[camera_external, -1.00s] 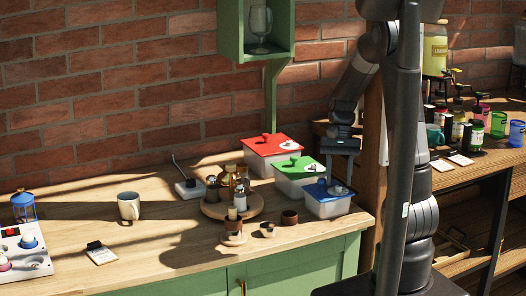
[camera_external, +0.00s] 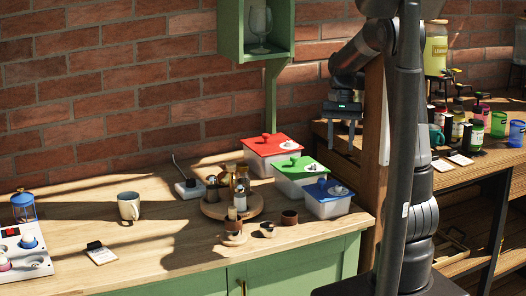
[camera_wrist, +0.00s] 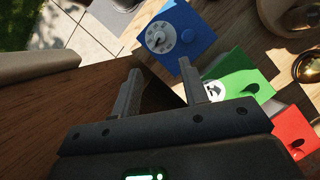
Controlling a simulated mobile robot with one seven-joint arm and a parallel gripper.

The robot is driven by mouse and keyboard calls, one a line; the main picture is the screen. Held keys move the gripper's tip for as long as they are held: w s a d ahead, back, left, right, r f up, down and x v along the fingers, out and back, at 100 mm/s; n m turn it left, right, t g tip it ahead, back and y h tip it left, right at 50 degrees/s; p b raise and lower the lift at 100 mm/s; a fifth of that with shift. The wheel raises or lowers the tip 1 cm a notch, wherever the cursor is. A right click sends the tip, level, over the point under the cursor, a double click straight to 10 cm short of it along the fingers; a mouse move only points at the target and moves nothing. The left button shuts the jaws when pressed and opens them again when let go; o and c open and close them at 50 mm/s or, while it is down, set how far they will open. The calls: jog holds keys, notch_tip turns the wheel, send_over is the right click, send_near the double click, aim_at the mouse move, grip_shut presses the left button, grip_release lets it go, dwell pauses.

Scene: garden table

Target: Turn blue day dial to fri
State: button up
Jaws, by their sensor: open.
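The blue-lidded box (camera_external: 328,204) stands near the right end of the counter, with a blue knob and a pale round day dial (camera_external: 338,190) on its lid. In the wrist view the blue lid (camera_wrist: 190,42) is at top centre and its white dial (camera_wrist: 160,38) faces me with a dark pointer; the lettering is too small to read. My gripper (camera_external: 341,135) is raised above and behind the blue box, clear of it. In the wrist view my gripper (camera_wrist: 172,80) shows two fingers apart with nothing between them.
A green-lidded box (camera_external: 300,173) and a red-lidded box (camera_external: 272,150) stand in a row behind the blue one. A round wooden tray (camera_external: 215,210) with bottles is to their left. A green wall cabinet (camera_external: 255,30) hangs above. A wooden post (camera_external: 374,150) rises at right.

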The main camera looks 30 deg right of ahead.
jog(key=a+n, duration=0.1)
jog(key=n, duration=0.1)
jog(key=n+t+h, duration=0.1)
jog(key=n+h, duration=0.5)
jog(key=n, duration=1)
send_near(338, 186)
jog(key=x, duration=0.8)
jog(key=shift+a, duration=0.1)
jog(key=shift+c, duration=0.6)
grip_shut()
